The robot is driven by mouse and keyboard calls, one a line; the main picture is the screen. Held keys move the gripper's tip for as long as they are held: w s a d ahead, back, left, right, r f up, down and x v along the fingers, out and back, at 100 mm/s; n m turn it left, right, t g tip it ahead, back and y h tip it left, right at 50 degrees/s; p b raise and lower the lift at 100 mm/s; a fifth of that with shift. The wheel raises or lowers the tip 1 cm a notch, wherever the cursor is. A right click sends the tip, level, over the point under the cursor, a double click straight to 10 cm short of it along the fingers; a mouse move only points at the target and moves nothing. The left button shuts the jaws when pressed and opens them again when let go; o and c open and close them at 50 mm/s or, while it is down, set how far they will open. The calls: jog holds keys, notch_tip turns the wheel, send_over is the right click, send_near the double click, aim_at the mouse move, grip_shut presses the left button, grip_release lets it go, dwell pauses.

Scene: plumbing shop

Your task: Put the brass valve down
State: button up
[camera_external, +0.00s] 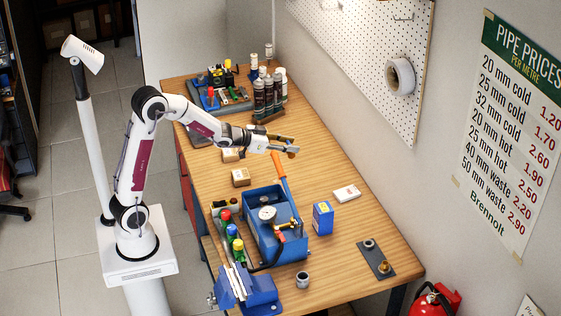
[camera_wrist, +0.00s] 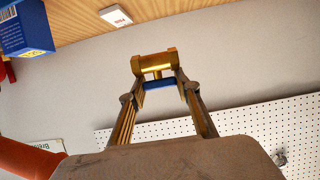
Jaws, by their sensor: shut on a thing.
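My gripper (camera_external: 287,147) is stretched out over the middle of the workbench (camera_external: 325,165), above its surface. It is shut on the brass valve (camera_wrist: 155,62). In the wrist view, the valve's brass body lies crosswise between the two fingertips (camera_wrist: 160,82), with a blue part just below it. In the external view the valve (camera_external: 293,153) is small and partly merged with the fingers. It appears clear of the bench.
A blue box (camera_external: 323,218), a white box (camera_external: 347,192) and small cardboard boxes (camera_external: 240,177) lie around. A dark mat (camera_external: 370,254) holds fittings.

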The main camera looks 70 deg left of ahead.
aim_at(289, 155)
jog(key=shift+m+h, duration=0.4)
jog(key=shift+h, duration=0.2)
jog(key=d, duration=0.1)
jog(key=s+d+f, duration=0.1)
jog(key=d, duration=0.2)
jog(key=shift+s+d+f, duration=0.25)
jog(key=shift+f, duration=0.05)
jog(key=shift+s+d+f+n+y, duration=0.55)
jog(key=shift+s+d+f, duration=0.7)
jog(key=shift+d, duration=1.95)
jog(key=shift+w+a+f+m+h, duration=0.5)
jog(key=shift+w+a+m+h, duration=1)
jog(key=shift+w+a, duration=4.4)
jog(key=shift+s+d+f+m+g+h, duration=0.35)
jog(key=shift+s+d+m+g+h, duration=0.3)
jog(key=shift+m+h, duration=0.4)
jog(key=shift+s+d+f+m+g+h, duration=0.3)
jog(key=shift+s+d+m+g+h, duration=0.3)
jog(key=shift+m+h, duration=0.45)
jog(key=shift+s+d+f+m+g+h, duration=0.35)
jog(key=shift+s+d+m+g+h, duration=0.3)
jog(key=shift+m+h, duration=0.4)
